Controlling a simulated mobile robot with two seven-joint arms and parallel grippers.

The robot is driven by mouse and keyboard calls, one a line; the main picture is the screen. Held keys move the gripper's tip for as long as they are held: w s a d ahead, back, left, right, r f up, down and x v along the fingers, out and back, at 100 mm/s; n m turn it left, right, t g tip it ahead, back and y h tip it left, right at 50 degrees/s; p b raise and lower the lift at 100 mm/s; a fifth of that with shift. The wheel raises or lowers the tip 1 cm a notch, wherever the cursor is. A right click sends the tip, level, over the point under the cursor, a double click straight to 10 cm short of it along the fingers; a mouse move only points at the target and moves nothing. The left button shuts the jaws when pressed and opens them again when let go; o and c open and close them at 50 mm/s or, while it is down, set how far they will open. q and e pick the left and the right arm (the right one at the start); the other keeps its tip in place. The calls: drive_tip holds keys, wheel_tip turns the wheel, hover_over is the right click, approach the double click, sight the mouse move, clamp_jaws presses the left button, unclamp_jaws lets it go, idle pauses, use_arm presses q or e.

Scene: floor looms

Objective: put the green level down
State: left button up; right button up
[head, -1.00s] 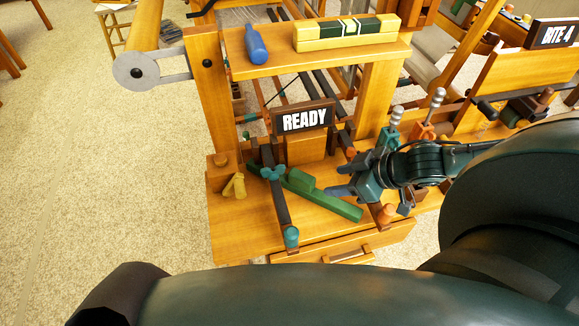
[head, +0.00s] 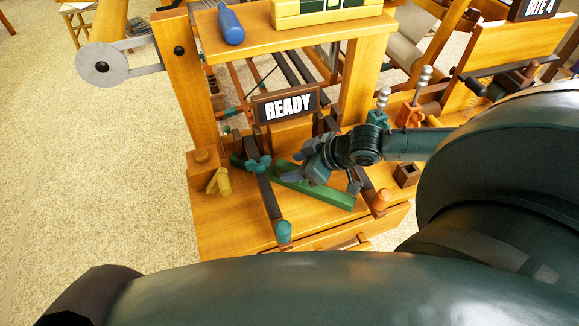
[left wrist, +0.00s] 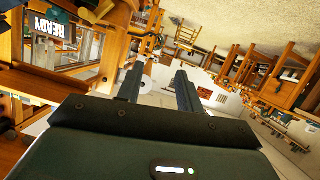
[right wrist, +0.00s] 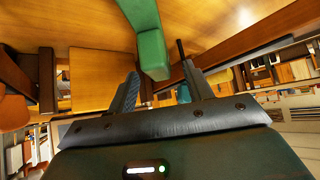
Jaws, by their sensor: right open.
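The green level (head: 330,194) lies slantwise on the wooden bench of the near loom, its left end by the dark bar with a teal clamp (head: 258,164). My right gripper (head: 288,175) is over the level's middle and hides part of it, including its raised block. In the right wrist view the level (right wrist: 149,38) shows beyond and between the two parted fingers (right wrist: 160,80), which are open. I cannot tell whether they touch it. My left gripper (left wrist: 158,82) is open and empty, away from the level; it is not in the head view.
A READY sign (head: 286,106) stands behind the level. A yellow piece (head: 218,181) lies left of it, and an orange peg (head: 382,198) stands right of it. A blue bottle-shaped thing (head: 230,25) is on the upper shelf. Levers (head: 410,110) stand at the right.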

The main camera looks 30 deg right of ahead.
drive_tip(key=x, duration=0.4)
drive_tip(key=shift+w+a+b, duration=0.1)
drive_tip(key=shift+w+b, duration=0.15)
drive_tip(key=shift+b, duration=0.15)
drive_tip(key=shift+c, duration=0.3)
clamp_jaws()
